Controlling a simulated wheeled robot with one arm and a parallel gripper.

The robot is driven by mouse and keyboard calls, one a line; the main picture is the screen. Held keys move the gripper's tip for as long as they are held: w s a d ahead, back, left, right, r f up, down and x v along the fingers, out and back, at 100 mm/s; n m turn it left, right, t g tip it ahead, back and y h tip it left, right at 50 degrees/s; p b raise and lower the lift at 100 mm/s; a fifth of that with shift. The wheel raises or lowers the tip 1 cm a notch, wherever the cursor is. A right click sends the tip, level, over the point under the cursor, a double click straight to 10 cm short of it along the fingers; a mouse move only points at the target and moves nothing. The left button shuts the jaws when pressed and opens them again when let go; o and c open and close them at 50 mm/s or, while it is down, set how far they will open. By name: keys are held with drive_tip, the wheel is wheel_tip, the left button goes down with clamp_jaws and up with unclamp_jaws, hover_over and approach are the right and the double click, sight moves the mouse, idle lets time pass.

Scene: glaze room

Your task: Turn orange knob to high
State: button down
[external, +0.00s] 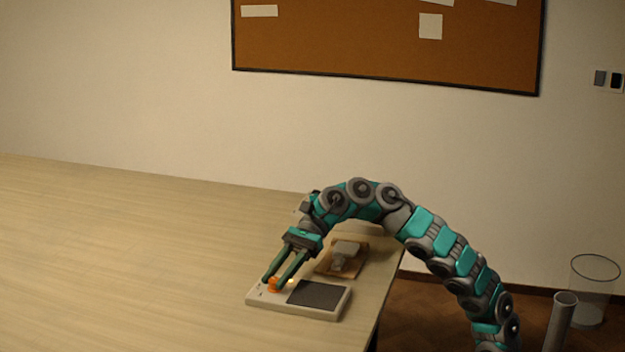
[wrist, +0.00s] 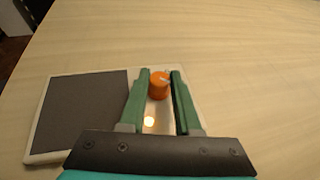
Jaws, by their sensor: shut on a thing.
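The orange knob (external: 273,284) sits on the left part of a white panel (external: 312,312) near the table's right edge. In the wrist view the knob (wrist: 158,86) stands between the fingertips, with a pale pointer mark on its top that points to the upper right. My gripper (external: 274,281) reaches down to the panel and its green fingers are shut on the knob; it also shows in the wrist view (wrist: 160,82). A small light (wrist: 149,121) glows on the panel between the fingers. The scale marks around the knob are too small or hidden to read.
A dark grey plate (wrist: 86,110) covers the other part of the panel. A brown board with a grey object (external: 346,253) lies behind the panel, close to the table edge. The table (external: 120,250) is clear to the left. A bin (external: 592,290) stands on the floor at right.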

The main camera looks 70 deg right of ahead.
drive_tip(key=shift+s+f+m+t+b, duration=0.15)
drive_tip(key=shift+m+t+b, duration=0.25)
drive_tip(key=shift+t, duration=0.2)
drive_tip(key=shift+m+t+h, duration=0.4)
drive_tip(key=shift+m+t, duration=0.2)
drive_tip(key=shift+m, duration=0.1)
drive_tip(key=shift+s+a+r+m+t+h, duration=0.1)
drive_tip(key=shift+m+t+h, duration=0.2)
drive_tip(key=shift+m+t, duration=0.25)
drive_tip(key=shift+a+r+m+t+h, duration=0.1)
drive_tip(key=shift+m+t+h, duration=0.2)
drive_tip(key=shift+m+t, duration=0.2)
drive_tip(key=shift+d, duration=0.1)
drive_tip(key=c, duration=0.6)
unclamp_jaws()
